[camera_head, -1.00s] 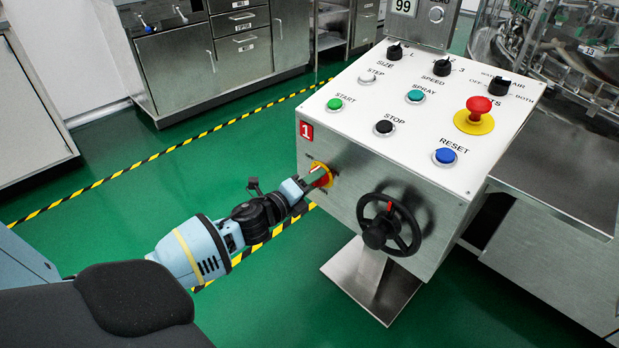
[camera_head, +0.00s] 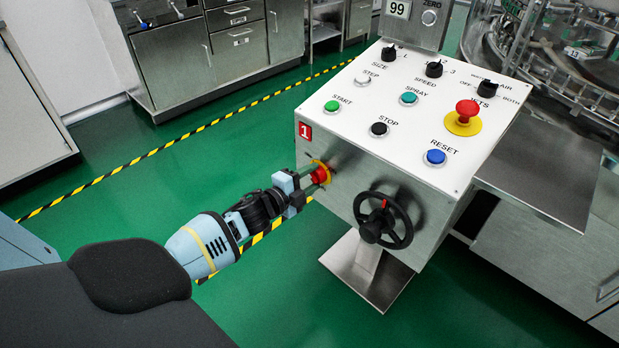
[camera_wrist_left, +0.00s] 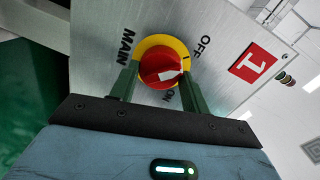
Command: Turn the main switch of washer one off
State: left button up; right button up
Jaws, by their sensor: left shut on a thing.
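The main switch of washer one is a red knob on a yellow ring (camera_head: 320,173), on the front face of the control box. It also shows in the left wrist view (camera_wrist_left: 160,66), with the labels MAIN, OFF and ON around it. Its white pointer mark points right in that view, between OFF and ON. My left gripper (camera_head: 310,181) is shut on the knob. In the wrist view its dark green fingers (camera_wrist_left: 158,82) stand on either side of the red knob. My right gripper is not in view.
The control box (camera_head: 345,150) carries a red number 1 plate (camera_head: 305,131). A black handwheel (camera_head: 383,220) sits right of the switch. A red emergency button (camera_head: 466,113) and several knobs and buttons are on top. Green floor (camera_head: 250,325) is open below left.

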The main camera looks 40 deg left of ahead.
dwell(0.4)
pick_arm(q)
jog(key=o, duration=0.9)
jog(key=shift+o, duration=0.4)
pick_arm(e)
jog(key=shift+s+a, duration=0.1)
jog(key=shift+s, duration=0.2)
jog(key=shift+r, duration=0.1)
pick_arm(q)
jog(key=s+p, duration=0.1)
jog(key=s, duration=0.6)
jog(key=shift+s+a+r+p, duration=0.35)
jog(key=shift+r+p, duration=0.05)
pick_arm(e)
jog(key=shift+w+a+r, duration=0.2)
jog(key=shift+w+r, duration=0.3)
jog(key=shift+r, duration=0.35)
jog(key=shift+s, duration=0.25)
